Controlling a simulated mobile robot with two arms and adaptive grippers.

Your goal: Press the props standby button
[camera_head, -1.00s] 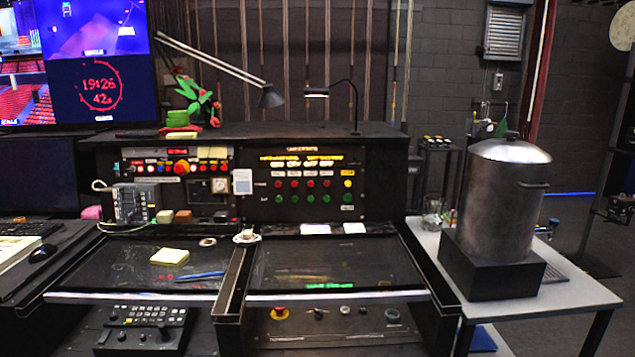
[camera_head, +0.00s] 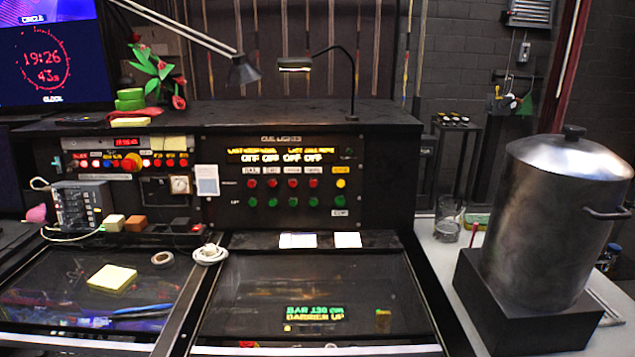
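The black cue lights panel (camera_head: 230,217) is on the right half of the console, near the middle of the view. It has an upper row of red buttons, including the leftmost red button (camera_head: 252,184) and the rightmost red button (camera_head: 310,184). A yellow button (camera_head: 341,184) ends this row. A row of green buttons (camera_head: 293,202) sits below. White column labels (camera_head: 293,171) above the red row are too small to read surely, so I cannot tell which column is props. An amber display at the panel's top reads OFF several times. Neither gripper is in view.
A desk lamp (camera_head: 296,66) arches over the console top. White cards (camera_head: 298,240) lie below the panel. A coiled white cable (camera_head: 210,254) lies left of the glossy desk surface (camera_head: 245,300). A large metal urn (camera_head: 550,225) stands on a black block on the right table.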

